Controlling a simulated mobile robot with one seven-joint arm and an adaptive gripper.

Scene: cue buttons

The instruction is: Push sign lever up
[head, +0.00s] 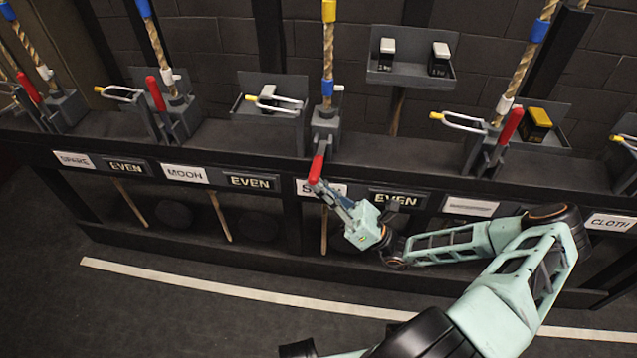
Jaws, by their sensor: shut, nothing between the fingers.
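The lever with the red handle (317,168) is at the middle of the head view, over a white label (335,189) that is partly hidden; only its first letter, S, shows. The handle hangs down from its grey bracket (325,128), in front of the black counter's edge. My gripper (322,186) is shut with nothing in it. Its fingertips are right at the lower end of the red handle; I cannot tell whether they touch it. My arm reaches in from the lower right.
Ropes, pale pronged holders (275,102) and small trays stand along the counter (400,150). The floor in front is clear, with a white line (240,291).

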